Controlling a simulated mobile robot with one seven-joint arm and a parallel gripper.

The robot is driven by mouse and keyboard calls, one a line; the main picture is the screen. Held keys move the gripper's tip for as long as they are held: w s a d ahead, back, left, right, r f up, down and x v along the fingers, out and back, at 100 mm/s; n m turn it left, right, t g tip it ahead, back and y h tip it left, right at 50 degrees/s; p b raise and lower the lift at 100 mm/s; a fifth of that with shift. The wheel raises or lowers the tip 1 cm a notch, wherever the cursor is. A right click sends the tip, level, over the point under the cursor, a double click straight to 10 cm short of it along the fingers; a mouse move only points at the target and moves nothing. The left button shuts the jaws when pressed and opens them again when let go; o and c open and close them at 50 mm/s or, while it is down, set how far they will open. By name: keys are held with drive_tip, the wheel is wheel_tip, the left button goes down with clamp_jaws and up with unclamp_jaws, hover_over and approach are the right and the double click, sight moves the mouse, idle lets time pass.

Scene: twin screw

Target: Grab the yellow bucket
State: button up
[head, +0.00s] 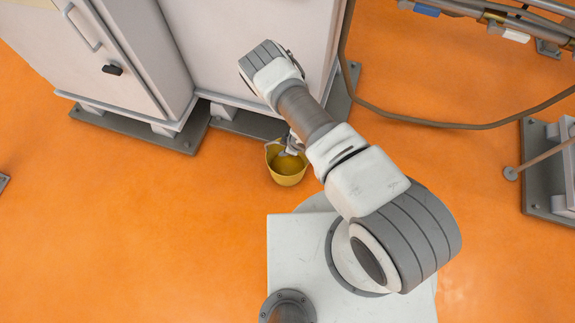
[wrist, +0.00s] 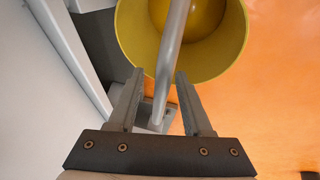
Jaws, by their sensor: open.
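The yellow bucket (head: 286,169) stands on the orange floor near the foot of the white cabinets. Part of its rim is hidden behind my gripper (head: 291,146) in the head view. In the wrist view the yellow bucket (wrist: 226,48) is at the top, its inside partly visible. Its grey bar-shaped handle (wrist: 172,52) runs down from the bucket and passes between the two fingers of my gripper (wrist: 158,78). The fingers are apart, one on each side of the handle. I cannot tell whether either finger touches it.
White cabinets (head: 105,60) on grey plinths (head: 150,132) stand close behind and left of the bucket. A brown hose (head: 440,124) and pipework lie at the upper right. The orange floor (head: 150,230) is clear at the left.

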clamp_jaws()
drive_tip(key=shift+w+a, duration=0.1)
idle(1.3)
